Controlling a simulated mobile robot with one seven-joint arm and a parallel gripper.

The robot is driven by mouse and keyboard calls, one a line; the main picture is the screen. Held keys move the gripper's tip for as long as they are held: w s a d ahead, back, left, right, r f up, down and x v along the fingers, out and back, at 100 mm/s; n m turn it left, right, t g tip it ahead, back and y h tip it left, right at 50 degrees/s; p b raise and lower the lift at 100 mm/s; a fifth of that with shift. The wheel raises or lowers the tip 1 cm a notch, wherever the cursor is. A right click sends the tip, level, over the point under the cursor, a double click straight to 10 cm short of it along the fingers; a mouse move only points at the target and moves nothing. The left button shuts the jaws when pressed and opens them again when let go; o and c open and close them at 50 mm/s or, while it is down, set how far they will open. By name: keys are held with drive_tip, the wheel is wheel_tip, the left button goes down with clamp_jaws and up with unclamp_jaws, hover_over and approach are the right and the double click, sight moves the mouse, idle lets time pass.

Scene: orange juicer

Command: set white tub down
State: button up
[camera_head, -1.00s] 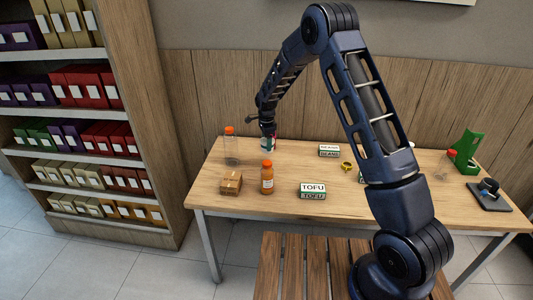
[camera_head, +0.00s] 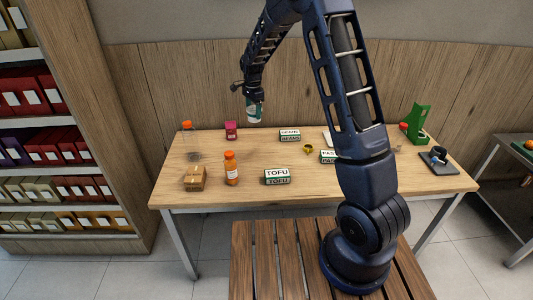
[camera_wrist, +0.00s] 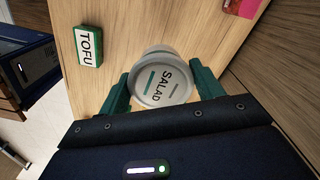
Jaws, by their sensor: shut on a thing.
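The white tub (camera_wrist: 160,78) has a round lid marked SALAD, with green and grey bars. In the wrist view it sits between the two green fingers of my gripper (camera_wrist: 162,92), which is shut on it. In the head view the tub (camera_head: 254,112) shows white and green below my gripper (camera_head: 254,97), over the back part of the wooden table (camera_head: 225,198). It looks held above the tabletop; its underside is hidden in the wrist view.
A pink box (camera_head: 231,130) stands left of the tub. A clear orange-capped bottle (camera_head: 190,143), an orange bottle (camera_head: 231,168), a cardboard box (camera_head: 195,179), a TOFU box (camera_head: 278,177) and a BEANS box (camera_head: 290,135) stand around. Bare tabletop lies between them.

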drive_tip(key=d, duration=0.7)
drive_tip(key=shift+n, duration=0.4)
drive_tip(key=f, duration=2)
drive_tip(key=shift+s, duration=0.4)
drive_tip(key=shift+f, duration=0.1)
drive_tip(key=o, duration=1.1)
